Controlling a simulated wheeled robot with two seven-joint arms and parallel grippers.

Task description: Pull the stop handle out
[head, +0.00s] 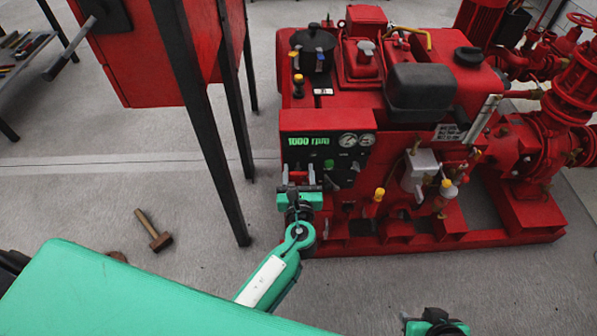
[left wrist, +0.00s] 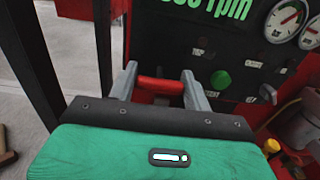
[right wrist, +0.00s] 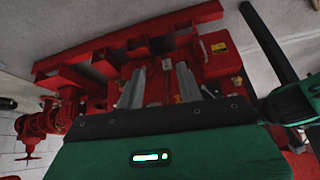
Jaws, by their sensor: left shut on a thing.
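The red stop handle (left wrist: 160,86) is a short bar in front of the black control panel (left wrist: 190,25). In the left wrist view it lies across between the fingers of my left gripper (left wrist: 160,80), which is shut on it. In the head view my left gripper (head: 298,176) is at the lower left of the panel (head: 350,178), largely covering the handle. How far the handle is out cannot be told. My right gripper (head: 435,322) is at the bottom edge of the head view. In the right wrist view its fingers (right wrist: 160,75) are apart with nothing held.
The panel display (head: 308,141) reads 1000 rpm, with two gauges beside it. A green button (left wrist: 221,79) is right of the handle. A red cabinet (head: 150,65) on black legs stands left of the pump. A hammer (head: 154,231) lies on open floor.

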